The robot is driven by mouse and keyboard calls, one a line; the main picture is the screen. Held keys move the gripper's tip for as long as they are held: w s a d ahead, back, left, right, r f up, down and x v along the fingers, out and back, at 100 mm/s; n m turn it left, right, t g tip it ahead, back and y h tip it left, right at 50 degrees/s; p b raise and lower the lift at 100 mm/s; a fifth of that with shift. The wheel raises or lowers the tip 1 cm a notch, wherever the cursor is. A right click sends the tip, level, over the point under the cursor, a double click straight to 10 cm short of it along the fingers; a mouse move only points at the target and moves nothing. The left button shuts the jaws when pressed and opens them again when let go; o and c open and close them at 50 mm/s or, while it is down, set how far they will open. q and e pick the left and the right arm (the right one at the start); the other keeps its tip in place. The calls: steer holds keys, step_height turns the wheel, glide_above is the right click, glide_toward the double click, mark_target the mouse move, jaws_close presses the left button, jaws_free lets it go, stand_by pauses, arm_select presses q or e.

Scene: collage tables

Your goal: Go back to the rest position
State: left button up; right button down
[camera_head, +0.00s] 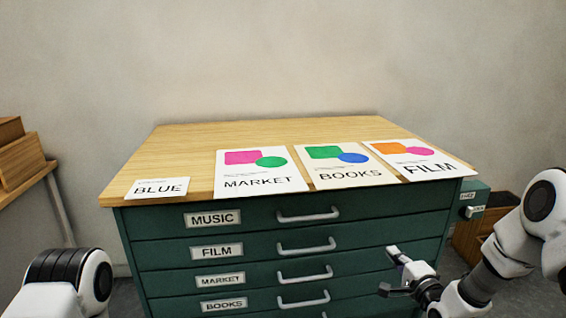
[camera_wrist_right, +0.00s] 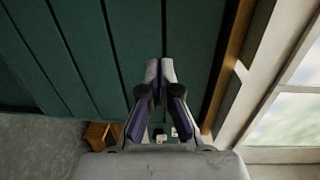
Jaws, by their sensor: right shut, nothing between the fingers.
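My right gripper (camera_head: 397,270) is in front of the dark green drawer cabinet (camera_head: 365,232), near its lower right drawers. The right wrist view shows its two fingertips (camera_wrist_right: 160,70) together, with nothing between them and the green drawer fronts behind. The right arm comes in from the lower right of the head view. My left arm shows at the lower left, and its gripper is out of view.
On the wooden top (camera_head: 240,138) lie a BLUE card (camera_head: 157,188) and posters MARKET (camera_head: 262,170), BOOKS (camera_head: 345,166) and FILM (camera_head: 417,160). The labelled drawers look closed. A side table with wooden boxes (camera_head: 22,165) stands left. A brown box (camera_head: 466,240) stands right.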

steer(key=s+a+f+n+g, duration=0.1)
steer(key=s+a+f+g, duration=0.4)
steer(key=f, duration=0.7)
steer(key=s+a+f+n+g, duration=0.35)
steer(key=s+f, duration=0.45)
steer(key=s, duration=0.4)
steer(key=s+a+f+n+g, duration=0.2)
steer(key=s+f+n+g, duration=0.35)
steer(key=s, duration=0.75)
steer(key=s+d+f+n+g+h, duration=0.1)
steer(key=s+n+g, duration=0.15)
steer(key=s, duration=0.35)
steer(key=s+d+f+n+g+h, duration=0.1)
steer(key=s+n, duration=0.3)
steer(key=s, duration=0.1)
step_height(320, 180, up, 17)
steer(key=p, duration=1.7)
steer(key=shift+a+r, duration=0.2)
steer(key=shift+w, duration=0.1)
